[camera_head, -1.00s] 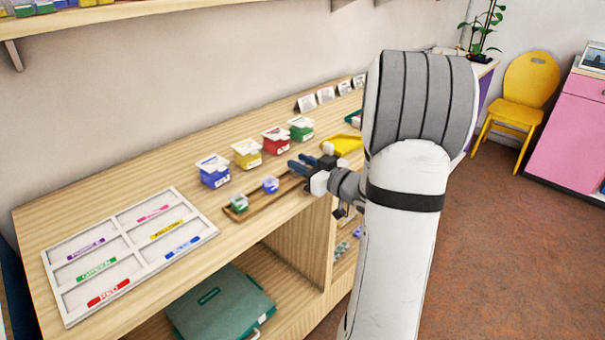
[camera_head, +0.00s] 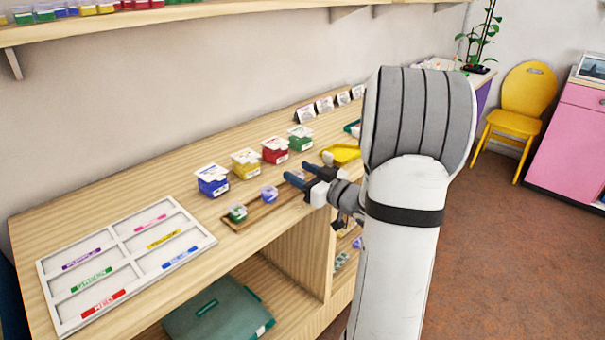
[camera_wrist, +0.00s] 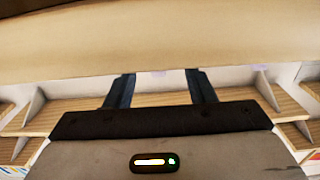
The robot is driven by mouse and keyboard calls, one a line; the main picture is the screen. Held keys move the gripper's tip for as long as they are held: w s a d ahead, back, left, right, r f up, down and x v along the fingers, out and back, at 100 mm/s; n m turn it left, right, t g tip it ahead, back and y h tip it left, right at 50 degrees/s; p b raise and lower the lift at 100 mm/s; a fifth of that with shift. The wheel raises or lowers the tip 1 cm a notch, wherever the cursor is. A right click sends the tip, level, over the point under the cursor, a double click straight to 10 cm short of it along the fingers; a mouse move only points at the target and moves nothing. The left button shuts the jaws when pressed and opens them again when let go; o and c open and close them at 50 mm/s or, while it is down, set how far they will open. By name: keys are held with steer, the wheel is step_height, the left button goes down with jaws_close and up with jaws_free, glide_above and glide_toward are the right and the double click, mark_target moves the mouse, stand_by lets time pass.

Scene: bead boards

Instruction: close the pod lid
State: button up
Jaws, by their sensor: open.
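Two small clear pods stand on a narrow brown wooden tray (camera_head: 256,217) on the worktop. One holds green beads (camera_head: 237,213) and the other holds blue-purple beads (camera_head: 269,194). I cannot tell from this size whether either lid is open. My gripper (camera_head: 296,173) is open, just right of the blue-purple pod, with its blue fingers low over the tray's right end. It appears apart from the pod and empty. In the wrist view the two fingers of my gripper (camera_wrist: 160,88) are spread, with a faint pale-purple patch between them.
Blue (camera_head: 212,182), yellow (camera_head: 245,165), red (camera_head: 275,151) and green (camera_head: 300,139) bead boxes stand in a row behind the tray. A white sorting board (camera_head: 128,253) with colour labels lies left. A yellow tray (camera_head: 342,154) lies beyond my gripper. A shelf (camera_head: 200,27) overhangs the back.

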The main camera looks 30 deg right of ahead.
steer(key=v, duration=0.8)
steer(key=shift+w, duration=0.1)
